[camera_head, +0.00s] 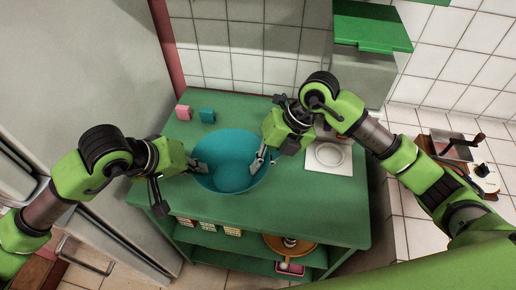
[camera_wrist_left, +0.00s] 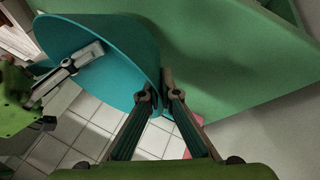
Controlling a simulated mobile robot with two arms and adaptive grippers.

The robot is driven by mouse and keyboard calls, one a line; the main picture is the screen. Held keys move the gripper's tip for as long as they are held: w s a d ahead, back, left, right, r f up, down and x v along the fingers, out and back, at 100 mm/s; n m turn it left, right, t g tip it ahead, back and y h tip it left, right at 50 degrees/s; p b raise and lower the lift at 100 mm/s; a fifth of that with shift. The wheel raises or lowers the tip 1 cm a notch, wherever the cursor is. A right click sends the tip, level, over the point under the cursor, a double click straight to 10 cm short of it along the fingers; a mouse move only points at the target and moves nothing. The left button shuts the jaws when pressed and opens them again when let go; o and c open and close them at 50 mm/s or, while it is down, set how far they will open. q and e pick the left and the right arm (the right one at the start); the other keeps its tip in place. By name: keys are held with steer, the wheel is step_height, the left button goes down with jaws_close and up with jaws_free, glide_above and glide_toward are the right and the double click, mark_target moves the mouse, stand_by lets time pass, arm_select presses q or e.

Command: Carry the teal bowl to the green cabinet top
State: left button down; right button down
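The teal bowl (camera_head: 232,170) is upright over the green cabinet top (camera_head: 290,205); I cannot tell whether it rests on it or hangs just above. My left gripper (camera_head: 199,167) is at the bowl's left rim, one finger inside. In the left wrist view its two fingertips (camera_wrist_left: 158,92) close on the wall of the bowl (camera_wrist_left: 115,60). My right gripper (camera_head: 262,160) is at the right rim with a finger inside the bowl; its finger also shows against the bowl in the left wrist view (camera_wrist_left: 75,65). Its outer finger is mostly hidden.
Lower shelves hold an orange dish (camera_head: 283,246). A grey wall-like panel (camera_head: 90,60) is at left.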

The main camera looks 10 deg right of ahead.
mark_target(260, 183)
arm_select(q)
steer(key=shift+w+a+f, duration=0.1)
steer(key=shift+a+f, duration=0.05)
arm_select(e)
steer(key=shift+d+f, duration=0.2)
